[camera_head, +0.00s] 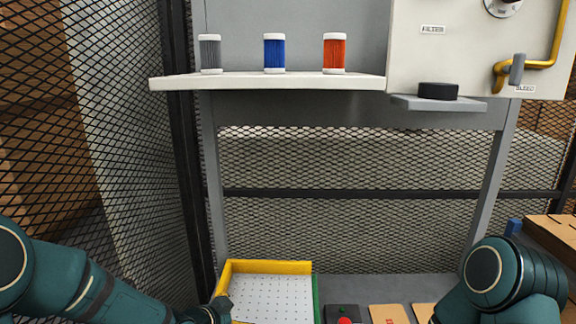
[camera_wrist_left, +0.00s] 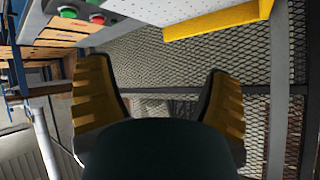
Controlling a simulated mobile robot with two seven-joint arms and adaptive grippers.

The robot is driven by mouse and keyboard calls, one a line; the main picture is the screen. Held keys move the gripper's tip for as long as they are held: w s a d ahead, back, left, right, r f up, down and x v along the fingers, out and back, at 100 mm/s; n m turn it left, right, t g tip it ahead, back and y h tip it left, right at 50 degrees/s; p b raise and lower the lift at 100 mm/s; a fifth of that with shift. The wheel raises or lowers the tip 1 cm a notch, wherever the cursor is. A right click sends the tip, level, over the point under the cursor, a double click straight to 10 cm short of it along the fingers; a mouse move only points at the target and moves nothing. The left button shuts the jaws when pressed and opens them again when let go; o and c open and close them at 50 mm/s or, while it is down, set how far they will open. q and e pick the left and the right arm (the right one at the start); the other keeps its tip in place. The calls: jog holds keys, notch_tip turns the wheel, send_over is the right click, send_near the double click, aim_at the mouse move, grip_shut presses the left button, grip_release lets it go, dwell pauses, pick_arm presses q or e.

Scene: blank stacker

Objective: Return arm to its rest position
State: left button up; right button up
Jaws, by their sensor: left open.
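My left arm (camera_head: 80,285) comes in from the lower left of the head view and reaches to the left edge of the yellow-rimmed tray (camera_head: 268,267). Its gripper is mostly out of the picture at the bottom there. In the left wrist view my left gripper (camera_wrist_left: 160,100) has its two yellow-padded fingers spread wide, with nothing between them. The tray's yellow edge (camera_wrist_left: 215,20) shows beyond them at the top. My right arm (camera_head: 510,280) shows only as a teal link at the lower right of the head view; its gripper is out of the picture.
A shelf (camera_head: 260,82) holds a grey filter (camera_head: 210,54), a blue filter (camera_head: 274,54) and an orange filter (camera_head: 334,54). A black puck (camera_head: 438,91) sits on a small ledge under the white panel (camera_head: 455,55). A red button (camera_head: 345,321) is right of the tray. Mesh fencing (camera_head: 120,130) stands at left.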

pick_arm(q)
jog(key=s+d+f+n+g+y+b, duration=0.2)
jog(key=s+f+n+g, duration=0.5)
jog(key=s+f+n, duration=0.5)
jog(key=s+f, duration=0.8)
jog(key=f, duration=0.1)
jog(key=shift+s+f, duration=0.3)
jog(key=shift+f, duration=0.1)
